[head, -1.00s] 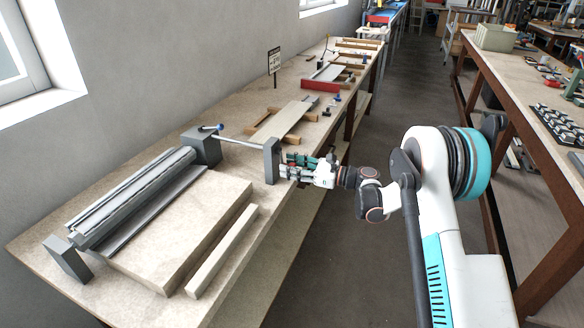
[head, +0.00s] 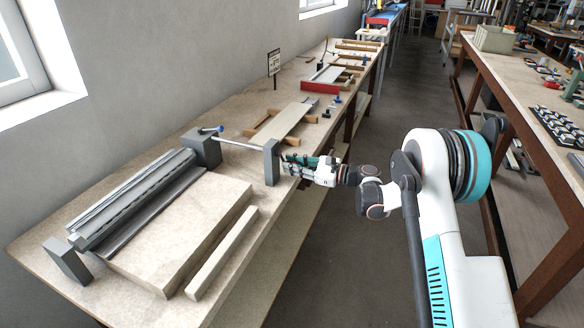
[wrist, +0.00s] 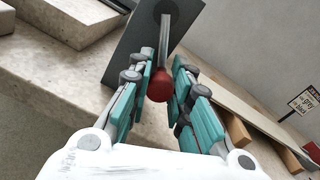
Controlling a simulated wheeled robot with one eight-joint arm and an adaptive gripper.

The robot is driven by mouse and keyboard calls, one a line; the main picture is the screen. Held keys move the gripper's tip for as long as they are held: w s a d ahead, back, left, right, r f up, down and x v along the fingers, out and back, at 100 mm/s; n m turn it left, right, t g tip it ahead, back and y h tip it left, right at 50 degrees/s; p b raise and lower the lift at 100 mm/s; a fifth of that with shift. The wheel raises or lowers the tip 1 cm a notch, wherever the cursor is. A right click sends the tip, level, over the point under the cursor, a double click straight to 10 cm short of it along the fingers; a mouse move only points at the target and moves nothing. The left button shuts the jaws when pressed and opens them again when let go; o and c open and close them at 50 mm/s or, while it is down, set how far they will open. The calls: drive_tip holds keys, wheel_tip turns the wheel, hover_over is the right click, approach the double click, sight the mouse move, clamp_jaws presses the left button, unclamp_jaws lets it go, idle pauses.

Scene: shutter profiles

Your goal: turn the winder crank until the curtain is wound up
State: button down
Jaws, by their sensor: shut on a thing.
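The winder stands on the near bench, with a grey roller (head: 130,205) and its curtain (head: 150,215) in grey slats at the left. A thin rod (head: 237,144) runs from a grey box (head: 203,150) to an upright grey plate (head: 271,163). In the wrist view the crank's metal arm (wrist: 168,38) comes off the plate (wrist: 137,52) and ends in a red knob (wrist: 158,88). My gripper (head: 289,162) is at the plate's right side. In the wrist view its teal-padded fingers (wrist: 160,85) are shut on the knob. In the head view the fingers hide the knob.
A thick pale board (head: 180,235) and a narrow wooden bar (head: 222,250) lie in front of the roller. Behind the plate are a pale plank on wooden blocks (head: 280,122), a red tray (head: 322,85) and a small sign (head: 274,62). The aisle floor (head: 370,240) is clear.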

drive_tip(key=n, duration=0.1)
drive_tip(key=w+r+n, duration=0.1)
drive_tip(key=n, duration=0.1)
drive_tip(key=shift+w+d+r+n, duration=0.15)
drive_tip(key=shift+w+d+n, duration=0.15)
drive_tip(key=n, duration=0.1)
drive_tip(key=r+n, duration=0.1)
drive_tip(key=shift+w+d+n+p, duration=0.1)
drive_tip(key=shift+w+n+p, duration=0.2)
drive_tip(key=shift+w+p, duration=0.1)
drive_tip(key=shift+w+d+r+n+h+p, duration=0.1)
drive_tip(key=shift+r+n+p, duration=0.1)
drive_tip(key=shift+r+n, duration=0.55)
drive_tip(key=shift+w+r+n+h+p, duration=0.15)
drive_tip(key=shift+r+n, duration=0.1)
drive_tip(key=shift+n, duration=0.95)
drive_tip(key=shift+w+d+r+n+h+p, duration=0.1)
drive_tip(key=shift+r+n+p, duration=0.1)
drive_tip(key=shift+r+n, duration=0.55)
drive_tip(key=shift+f+n, duration=0.2)
drive_tip(key=shift+n, duration=0.2)
drive_tip(key=c, duration=1.4)
unclamp_jaws()
drive_tip(key=shift+s, duration=0.1)
drive_tip(key=v, duration=1.2)
drive_tip(key=shift+s+a+f, duration=0.1)
drive_tip(key=shift+s+f, duration=0.05)
drive_tip(key=shift+f, duration=0.05)
